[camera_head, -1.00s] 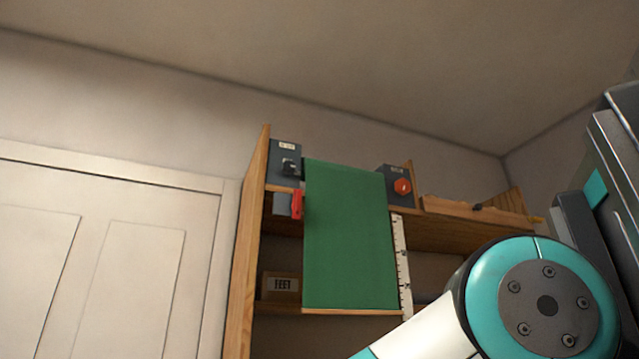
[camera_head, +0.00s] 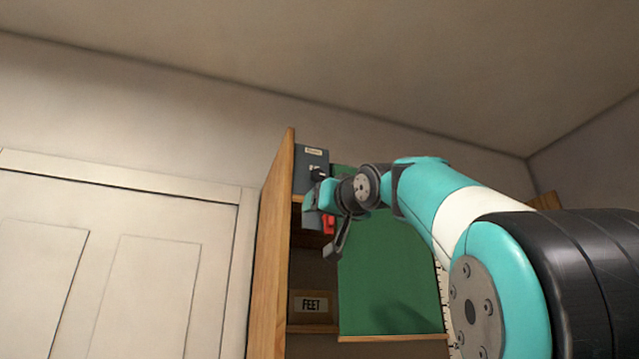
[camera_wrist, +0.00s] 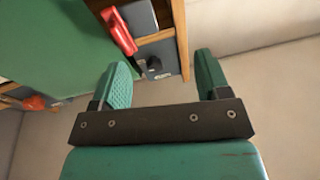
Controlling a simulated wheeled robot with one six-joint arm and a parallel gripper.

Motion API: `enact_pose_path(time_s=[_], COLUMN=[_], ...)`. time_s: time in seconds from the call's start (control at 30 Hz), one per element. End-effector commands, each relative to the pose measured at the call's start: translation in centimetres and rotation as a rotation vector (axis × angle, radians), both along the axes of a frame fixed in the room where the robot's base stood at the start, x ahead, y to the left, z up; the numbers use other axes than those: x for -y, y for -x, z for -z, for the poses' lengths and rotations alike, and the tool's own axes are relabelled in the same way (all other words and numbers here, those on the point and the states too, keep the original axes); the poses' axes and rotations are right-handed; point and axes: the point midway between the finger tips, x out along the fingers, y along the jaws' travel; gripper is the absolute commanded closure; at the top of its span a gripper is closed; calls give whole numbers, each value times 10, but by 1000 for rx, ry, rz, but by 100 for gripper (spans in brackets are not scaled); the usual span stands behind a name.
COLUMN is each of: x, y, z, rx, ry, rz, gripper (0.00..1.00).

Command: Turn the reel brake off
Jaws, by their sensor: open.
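A dark grey box with a small black switch and a white label is at the top left of the wooden shelf in the head view (camera_head: 312,165). The label is too small to read. In the wrist view the box (camera_wrist: 158,58) lies beyond and between my fingertips, with no contact visible. A red handle (camera_wrist: 118,32) on a grey plate (camera_wrist: 141,17) is beside it, and its red part shows in the head view (camera_head: 328,224). I cannot tell which is the reel brake. My gripper (camera_wrist: 161,62) is open and empty; my arm partly hides this area in the head view.
A green sheet (camera_head: 385,280) hangs right of the box. The shelf's wooden side panel (camera_head: 270,250) stands at the left. A box labelled FEET (camera_head: 311,305) sits below. An orange knob (camera_wrist: 35,103) shows in the wrist view. A white door (camera_head: 150,290) is further left.

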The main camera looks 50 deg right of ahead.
Motion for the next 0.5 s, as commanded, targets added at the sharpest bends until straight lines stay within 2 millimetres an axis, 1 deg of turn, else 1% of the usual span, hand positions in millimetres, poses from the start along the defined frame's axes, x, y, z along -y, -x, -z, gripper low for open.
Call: enact_pose_path(time_s=[0.03,0.1,0.2,0.33,0.5], x=[4,4,2,3,11], y=[18,36,49,48,32], z=[-28,-53,-72,-82,-93], rx=[50,102,140,152,151], ry=[44,89,125,134,130], rz=[50,90,118,122,116], gripper=[31,31,31,31,31])
